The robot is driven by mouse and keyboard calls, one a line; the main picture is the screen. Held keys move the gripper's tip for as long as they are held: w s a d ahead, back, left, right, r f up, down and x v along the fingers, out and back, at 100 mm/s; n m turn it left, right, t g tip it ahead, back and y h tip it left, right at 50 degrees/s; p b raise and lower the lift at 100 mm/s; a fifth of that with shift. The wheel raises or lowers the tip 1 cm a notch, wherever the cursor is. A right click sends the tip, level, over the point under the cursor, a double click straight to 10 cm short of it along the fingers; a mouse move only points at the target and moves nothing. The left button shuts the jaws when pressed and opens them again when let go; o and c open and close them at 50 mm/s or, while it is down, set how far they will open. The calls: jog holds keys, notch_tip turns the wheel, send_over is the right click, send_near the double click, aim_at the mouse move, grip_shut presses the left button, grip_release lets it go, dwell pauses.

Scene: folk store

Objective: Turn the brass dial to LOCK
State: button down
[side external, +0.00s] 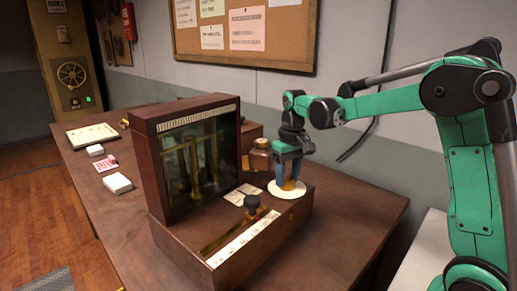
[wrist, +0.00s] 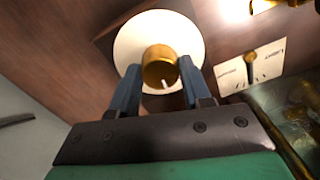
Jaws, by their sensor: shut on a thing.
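The brass dial (wrist: 160,65) is a short round knob on a round white plate (wrist: 130,40), set in the dark wooden top of the cabinet base. A pale mark on the dial points toward my gripper's body in the wrist view. My gripper (wrist: 160,76) has its blue fingers on both sides of the dial, shut on it. In the side view my gripper (side external: 288,175) points down at the white plate (side external: 276,189) at the base's right end, with fingers covering much of the dial. No LOCK lettering is readable.
A switch plate (wrist: 265,62), which seems to read LIGHT, lies beside the dial. A glass-fronted wooden case (side external: 198,155) stands left of my gripper. A brown jar (side external: 259,160) stands close behind it. A dark-knobbed brass lever (side external: 230,235) is in front. The table's right end is clear.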

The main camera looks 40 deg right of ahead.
aim_at(288, 176)
jog(key=shift+n, duration=0.5)
jog(key=shift+c, duration=2)
grip_release()
jog(key=shift+d+r, duration=0.15)
jog(key=shift+r, duration=2.65)
